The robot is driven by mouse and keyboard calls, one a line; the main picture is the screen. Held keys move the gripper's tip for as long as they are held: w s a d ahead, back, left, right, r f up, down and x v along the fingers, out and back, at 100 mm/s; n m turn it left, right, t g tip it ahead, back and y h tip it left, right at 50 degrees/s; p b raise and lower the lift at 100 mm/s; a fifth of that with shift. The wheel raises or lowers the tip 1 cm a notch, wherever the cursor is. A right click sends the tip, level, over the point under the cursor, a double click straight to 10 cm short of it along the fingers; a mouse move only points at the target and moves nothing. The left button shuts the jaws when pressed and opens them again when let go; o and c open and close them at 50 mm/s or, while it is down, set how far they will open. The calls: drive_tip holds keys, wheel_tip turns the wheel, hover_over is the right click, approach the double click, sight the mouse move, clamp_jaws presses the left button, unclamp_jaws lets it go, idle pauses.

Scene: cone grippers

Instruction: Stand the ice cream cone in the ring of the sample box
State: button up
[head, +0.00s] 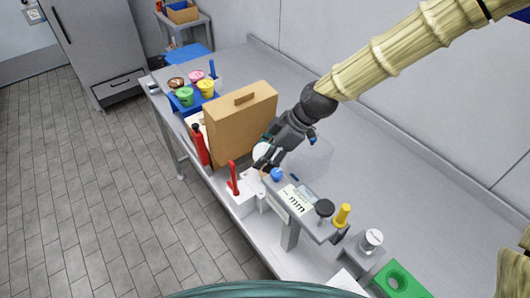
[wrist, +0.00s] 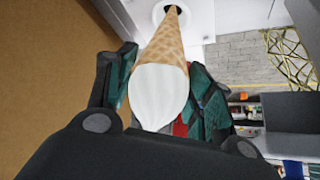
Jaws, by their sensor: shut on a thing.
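The ice cream cone (wrist: 163,72) has a tan waffle body and a white top (wrist: 158,98). In the wrist view its white top is near the camera and its tip points away. My gripper (head: 264,163) is shut on the cone, with teal finger pads on both sides. In that view the tip overlaps a dark round opening with a pale rim (wrist: 172,12) in a white surface; I cannot tell whether it is inside. A tan box with a handle (head: 240,124) stands left of my gripper in the head view. I cannot tell which object is the sample box.
A white device with a red lever (head: 233,180) stands on the bench near my gripper. A measuring unit marked "mm" (head: 296,200) is to its right. A green block with a round hole (head: 402,278) is at lower right. A blue tray of colored tubs (head: 182,104) is beyond the tan box.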

drive_tip(key=shift+f+b, duration=1)
drive_tip(key=shift+f, duration=0.85)
idle(0.6)
drive_tip(key=o, duration=0.8)
drive_tip(key=shift+o, duration=0.2)
drive_tip(key=shift+d, duration=0.1)
drive_tip(key=v, duration=1.2)
